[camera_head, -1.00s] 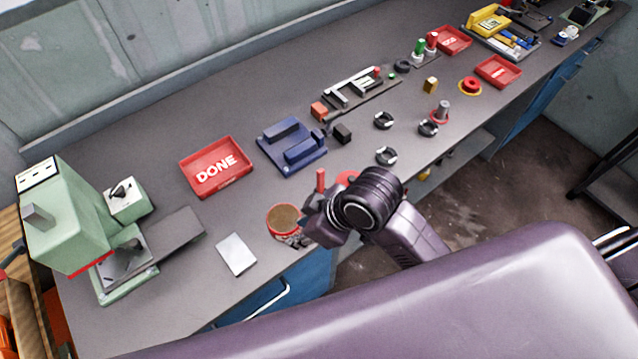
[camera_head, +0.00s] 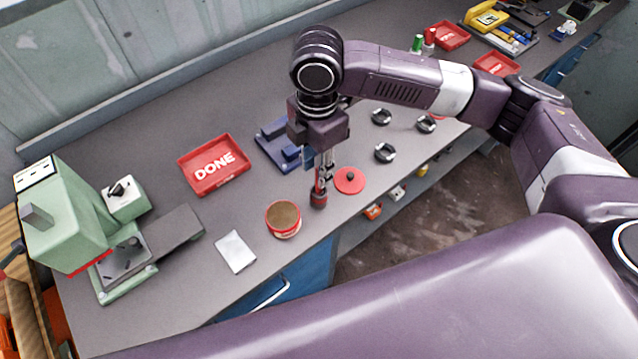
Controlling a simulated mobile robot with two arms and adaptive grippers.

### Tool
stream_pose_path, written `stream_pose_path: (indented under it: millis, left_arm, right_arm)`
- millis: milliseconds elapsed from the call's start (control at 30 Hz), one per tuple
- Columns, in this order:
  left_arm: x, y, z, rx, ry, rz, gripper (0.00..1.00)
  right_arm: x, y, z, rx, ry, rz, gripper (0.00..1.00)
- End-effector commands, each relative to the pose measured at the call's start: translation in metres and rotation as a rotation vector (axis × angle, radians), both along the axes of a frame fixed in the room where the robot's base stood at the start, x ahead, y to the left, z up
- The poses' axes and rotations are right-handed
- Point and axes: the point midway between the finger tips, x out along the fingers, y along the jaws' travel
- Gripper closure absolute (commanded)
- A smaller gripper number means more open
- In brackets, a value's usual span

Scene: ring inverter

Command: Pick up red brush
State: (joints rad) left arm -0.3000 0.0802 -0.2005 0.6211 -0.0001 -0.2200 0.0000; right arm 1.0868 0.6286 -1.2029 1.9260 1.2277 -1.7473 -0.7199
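The red brush (camera_head: 318,199) stands upright on the grey workbench near its front edge, between a red tin and a round red lid. My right gripper (camera_head: 322,178) points straight down at the brush, with its fingers at the upper part of the red handle. The fingers overlap the handle in this view and hide part of it. I cannot tell whether they are closed on it. My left gripper is not in view.
The open red tin (camera_head: 283,217) stands left of the brush, and the red lid (camera_head: 349,180) lies to its right. A red DONE tray (camera_head: 214,189), a blue fixture (camera_head: 272,152) and several dark rings (camera_head: 384,153) are nearby. A green press (camera_head: 65,215) stands at left.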

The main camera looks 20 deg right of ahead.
Motion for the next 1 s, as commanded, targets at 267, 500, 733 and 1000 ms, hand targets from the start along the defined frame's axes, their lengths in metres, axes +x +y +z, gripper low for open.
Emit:
stream_pose_path:
  millis: [267,500,733,1000]
  left_arm:
    - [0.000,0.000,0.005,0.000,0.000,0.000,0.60]
    - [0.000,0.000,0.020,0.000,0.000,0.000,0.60]
    - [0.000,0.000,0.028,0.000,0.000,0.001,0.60]
    - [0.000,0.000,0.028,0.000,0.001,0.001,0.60]
  right_arm:
    - [0.002,-0.007,-0.012,-0.016,0.010,0.007,0.71]
    - [0.007,-0.009,-0.039,-0.017,0.010,0.005,0.71]
    - [0.010,-0.010,-0.070,-0.015,0.006,0.007,0.71]
    - [0.010,-0.010,-0.074,-0.014,0.004,0.008,0.71]
